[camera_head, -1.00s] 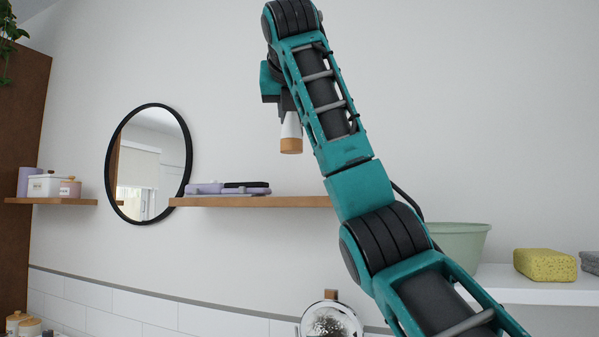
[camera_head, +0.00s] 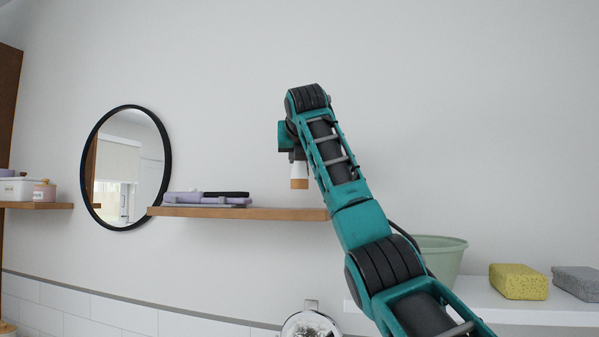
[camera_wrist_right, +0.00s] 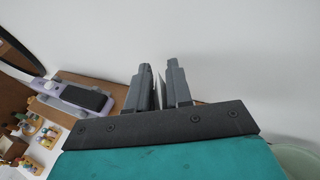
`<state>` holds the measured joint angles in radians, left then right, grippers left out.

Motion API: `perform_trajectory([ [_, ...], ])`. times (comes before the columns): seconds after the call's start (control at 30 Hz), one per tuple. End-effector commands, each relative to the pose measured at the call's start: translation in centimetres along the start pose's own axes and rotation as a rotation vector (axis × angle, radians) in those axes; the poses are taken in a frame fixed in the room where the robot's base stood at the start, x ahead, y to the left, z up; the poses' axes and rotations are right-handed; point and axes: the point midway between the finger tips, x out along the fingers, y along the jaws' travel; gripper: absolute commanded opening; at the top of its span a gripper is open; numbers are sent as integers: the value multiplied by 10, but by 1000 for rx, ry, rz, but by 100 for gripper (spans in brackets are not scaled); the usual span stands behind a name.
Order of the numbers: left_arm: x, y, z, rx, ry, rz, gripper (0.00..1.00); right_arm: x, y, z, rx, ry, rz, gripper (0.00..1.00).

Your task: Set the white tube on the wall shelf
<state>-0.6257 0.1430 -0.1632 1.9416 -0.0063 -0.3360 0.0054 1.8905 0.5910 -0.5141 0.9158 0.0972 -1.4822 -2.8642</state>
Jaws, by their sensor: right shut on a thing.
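The white tube (camera_head: 299,171) has a light-brown cap at its lower end and hangs upright. My right gripper (camera_head: 298,158) is shut on its upper part, partly hidden by my arm. In the right wrist view the gripper's two dark fingers (camera_wrist_right: 160,88) stand close together, with little of the tube showing. The wooden wall shelf (camera_head: 270,213) runs below the tube. A gap of wall shows between the cap and the shelf. My left gripper is not in view.
A lilac object with a black item on it (camera_head: 208,198) lies on the shelf's left part; the shelf's right part looks bare up to my arm. A round mirror (camera_head: 126,168) hangs left. A green tub (camera_head: 440,258) and a yellow sponge (camera_head: 518,281) stand on a white ledge (camera_head: 490,303) at right.

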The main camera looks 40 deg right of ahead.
Motion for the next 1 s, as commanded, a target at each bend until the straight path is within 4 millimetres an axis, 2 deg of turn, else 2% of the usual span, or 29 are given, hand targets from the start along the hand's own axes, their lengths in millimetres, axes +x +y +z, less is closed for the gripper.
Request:
perform_trajectory([
  [0.17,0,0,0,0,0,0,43,2,0,-8,2,-3,1,0],
  [0.43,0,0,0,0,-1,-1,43,12,0,-36,1,-1,0,0],
  [0.83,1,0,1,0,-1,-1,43,16,-1,-40,2,-2,0,0],
  [0.87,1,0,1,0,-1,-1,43,16,-1,-40,1,0,0,22],
  [1.0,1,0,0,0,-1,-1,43,16,-1,-40,1,0,0,35],
])
